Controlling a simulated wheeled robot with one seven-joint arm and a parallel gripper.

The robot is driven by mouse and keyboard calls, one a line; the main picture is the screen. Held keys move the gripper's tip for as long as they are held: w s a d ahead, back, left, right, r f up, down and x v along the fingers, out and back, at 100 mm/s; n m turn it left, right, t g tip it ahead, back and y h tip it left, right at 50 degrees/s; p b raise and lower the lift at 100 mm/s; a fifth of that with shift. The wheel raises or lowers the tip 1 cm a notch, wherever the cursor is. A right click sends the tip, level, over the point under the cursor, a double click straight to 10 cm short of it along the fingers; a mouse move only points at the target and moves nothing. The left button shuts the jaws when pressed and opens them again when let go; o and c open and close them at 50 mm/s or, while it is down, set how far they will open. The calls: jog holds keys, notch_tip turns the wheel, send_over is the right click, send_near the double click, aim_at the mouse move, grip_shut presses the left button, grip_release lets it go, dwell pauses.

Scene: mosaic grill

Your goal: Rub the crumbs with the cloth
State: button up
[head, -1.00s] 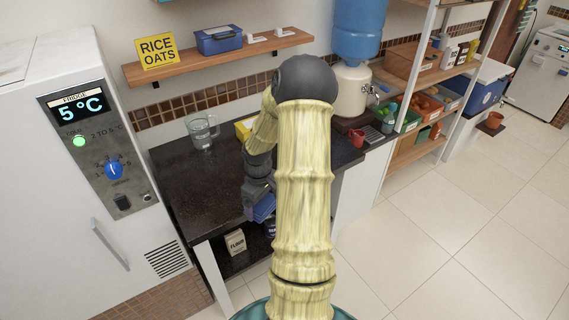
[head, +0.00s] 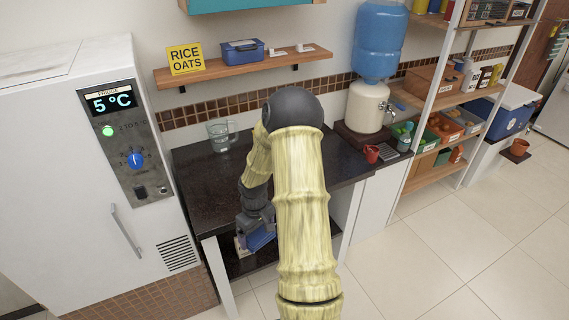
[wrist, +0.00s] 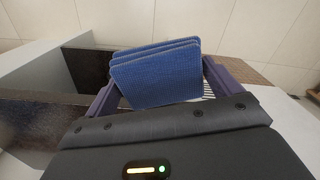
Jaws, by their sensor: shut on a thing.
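The blue cloth (wrist: 155,78) is folded in layers and sits between the purple fingers of my gripper (wrist: 160,92) in the wrist view. My gripper is shut on it. In the head view my gripper (head: 256,226) and the cloth (head: 263,238) show by the front edge of the dark speckled counter (head: 200,185). I cannot tell from these views whether the cloth touches the counter. I cannot make out any crumbs; my arm hides part of the counter top.
A clear jug (head: 219,137) stands at the back of the counter. A red mug (head: 371,154) is to the right, near the water dispenser (head: 369,105). The fridge (head: 60,170) borders the counter on the left. The floor (head: 420,245) at right is clear.

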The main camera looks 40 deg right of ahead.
jog(key=a+f, duration=0.2)
jog(key=a, duration=0.3)
jog(key=w+a+f, duration=0.1)
jog(key=a+f, duration=0.2)
jog(key=a, duration=0.3)
jog(key=w+a+f+m, duration=0.1)
jog(key=a+f, duration=0.2)
jog(key=a, duration=0.3)
jog(key=shift+w+a, duration=0.2)
jog(key=shift+w, duration=0.05)
